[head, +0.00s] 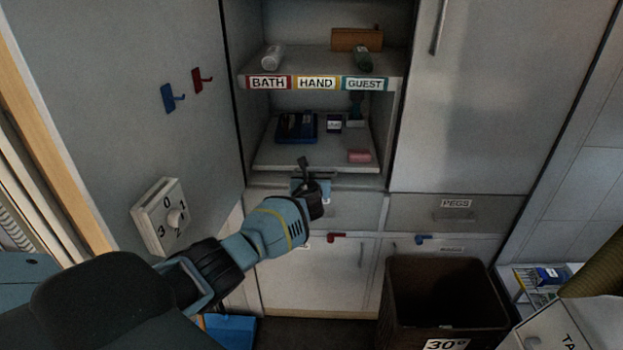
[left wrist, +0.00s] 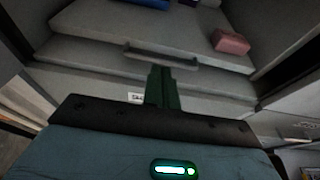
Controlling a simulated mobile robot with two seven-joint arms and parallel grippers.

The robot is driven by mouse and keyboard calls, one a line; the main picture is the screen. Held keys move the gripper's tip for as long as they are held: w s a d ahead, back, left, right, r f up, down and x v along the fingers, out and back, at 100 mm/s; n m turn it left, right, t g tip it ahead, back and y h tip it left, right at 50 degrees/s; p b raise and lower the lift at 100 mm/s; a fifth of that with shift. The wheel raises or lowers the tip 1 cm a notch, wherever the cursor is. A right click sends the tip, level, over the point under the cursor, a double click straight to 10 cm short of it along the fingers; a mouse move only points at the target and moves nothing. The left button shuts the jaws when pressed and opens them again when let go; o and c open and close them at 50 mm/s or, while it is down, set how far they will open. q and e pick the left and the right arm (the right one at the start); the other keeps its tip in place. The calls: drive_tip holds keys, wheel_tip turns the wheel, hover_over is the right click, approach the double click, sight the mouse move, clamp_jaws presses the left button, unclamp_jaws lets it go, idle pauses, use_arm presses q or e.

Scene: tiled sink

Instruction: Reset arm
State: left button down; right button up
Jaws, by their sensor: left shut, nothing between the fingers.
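My left arm reaches in from the lower left of the head view. Its gripper (head: 304,163) is in front of the drawer below the open shelves. In the left wrist view the fingers (left wrist: 159,72) are together with nothing between them. They point toward the drawer handle (left wrist: 160,55) and appear close to it; I cannot tell whether they touch. My right gripper is not in view.
Open shelves (head: 317,83) labelled BATH, HAND and GUEST hold several items, among them a pink block (head: 360,156) and a blue tray (head: 296,127). A dial (head: 160,215) is on the left panel. A dark bin (head: 440,300) stands lower right.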

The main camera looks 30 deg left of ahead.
use_arm(q)
drive_tip(key=shift+s, duration=0.15)
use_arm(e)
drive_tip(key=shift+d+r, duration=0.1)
use_arm(q)
drive_tip(key=shift+f, duration=0.1)
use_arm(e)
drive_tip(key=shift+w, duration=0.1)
use_arm(q)
drive_tip(key=s+d+f+n+g+h, duration=0.1)
drive_tip(key=s+d+f+n+h, duration=0.4)
drive_tip(key=s+d+f, duration=0.55)
drive_tip(key=s+d+f+n+g+h, duration=0.1)
drive_tip(key=s+d+f+n+h, duration=0.1)
drive_tip(key=s+d+f+n, duration=0.85)
drive_tip(key=s+d+n+h, duration=0.1)
drive_tip(key=s+n, duration=0.5)
drive_tip(key=s, duration=1)
drive_tip(key=s+d+r+n+g+h+p, duration=0.1)
drive_tip(key=s+d+n, duration=0.2)
drive_tip(key=s, duration=1.4)
drive_tip(key=n, duration=0.3)
drive_tip(key=shift+d+r+g+h, duration=0.15)
drive_tip(key=shift+d+g+h, duration=0.15)
drive_tip(key=shift+h, duration=0.1)
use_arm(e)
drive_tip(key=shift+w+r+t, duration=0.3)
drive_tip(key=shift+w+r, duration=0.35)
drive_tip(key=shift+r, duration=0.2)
